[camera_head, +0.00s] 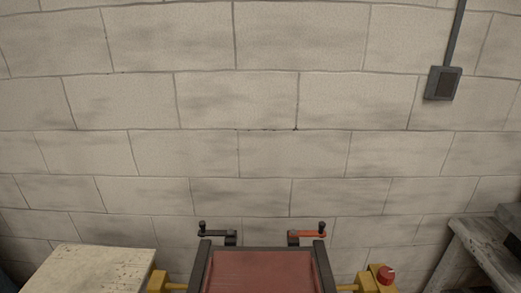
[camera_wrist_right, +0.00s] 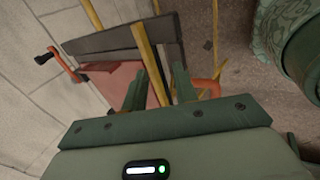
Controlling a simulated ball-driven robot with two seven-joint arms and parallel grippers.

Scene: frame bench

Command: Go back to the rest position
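My right gripper (camera_wrist_right: 158,80) shows in the right wrist view, with its two green fingers apart. A yellow bar (camera_wrist_right: 144,50) shows in the gap between the fingers and seems to lie beyond them; I cannot tell how far. Neither gripper shows in the head view, and my left gripper is in no view.
A dark frame (camera_head: 198,268) with a red panel (camera_head: 262,272) and two cranks, one black (camera_head: 214,233), one orange (camera_head: 306,234), stands low centre. A red button (camera_head: 385,273) sits right of it. A pale tabletop (camera_head: 90,272) is left, a grey bench (camera_head: 485,250) right.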

